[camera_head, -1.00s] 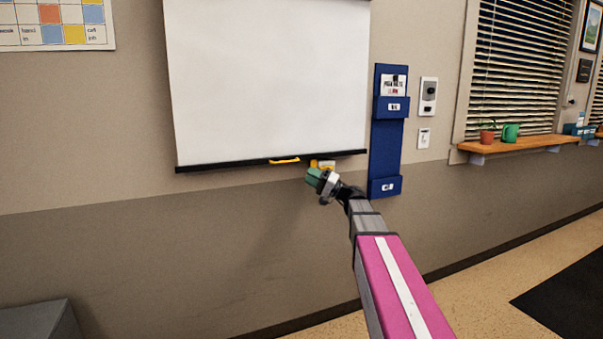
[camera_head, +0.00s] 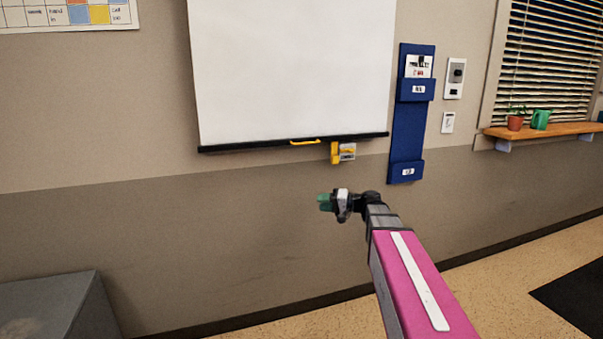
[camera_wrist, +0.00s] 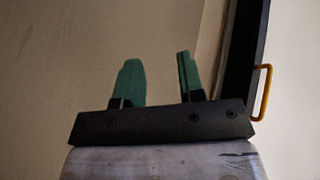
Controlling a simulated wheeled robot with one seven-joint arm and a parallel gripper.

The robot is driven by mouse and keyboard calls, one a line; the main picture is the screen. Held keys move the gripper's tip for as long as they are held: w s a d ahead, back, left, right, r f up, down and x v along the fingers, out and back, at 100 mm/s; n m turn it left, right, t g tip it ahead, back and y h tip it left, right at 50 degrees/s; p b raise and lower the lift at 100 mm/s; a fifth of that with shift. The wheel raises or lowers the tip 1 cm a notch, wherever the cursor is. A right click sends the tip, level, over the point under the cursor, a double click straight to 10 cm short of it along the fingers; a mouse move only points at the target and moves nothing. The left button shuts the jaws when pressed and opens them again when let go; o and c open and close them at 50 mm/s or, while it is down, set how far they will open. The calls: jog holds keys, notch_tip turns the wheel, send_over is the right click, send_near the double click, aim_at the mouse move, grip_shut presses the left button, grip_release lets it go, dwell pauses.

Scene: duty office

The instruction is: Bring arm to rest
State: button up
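My gripper (camera_head: 325,202) is at the end of my pink and grey arm, in front of the lower, darker part of the wall. It is below the projection screen and apart from it. In the wrist view its two green fingers (camera_wrist: 160,82) stand apart with nothing between them, so it is open and empty.
A white pull-down screen (camera_head: 290,70) with a yellow handle (camera_head: 304,142) hangs above my gripper. A yellow and white wall fixture (camera_head: 345,152) and a blue wall holder (camera_head: 407,130) are beside it. A grey cabinet (camera_head: 50,305) stands lower left.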

jog(key=s+d+f+g+h, duration=0.1)
jog(key=s+f+g+h, duration=0.15)
jog(key=s+f, duration=0.4)
jog(key=s+f+g+h, duration=0.1)
jog(key=s+f+h, duration=0.3)
jog(key=f, duration=0.5)
jog(key=s+d+f+g+h, duration=0.1)
jog(key=s+d+f+h, duration=0.7)
jog(key=s, duration=0.3)
jog(key=shift+d+f+g+h, duration=0.35)
jog(key=shift+f+h, duration=0.1)
jog(key=shift+f, duration=0.45)
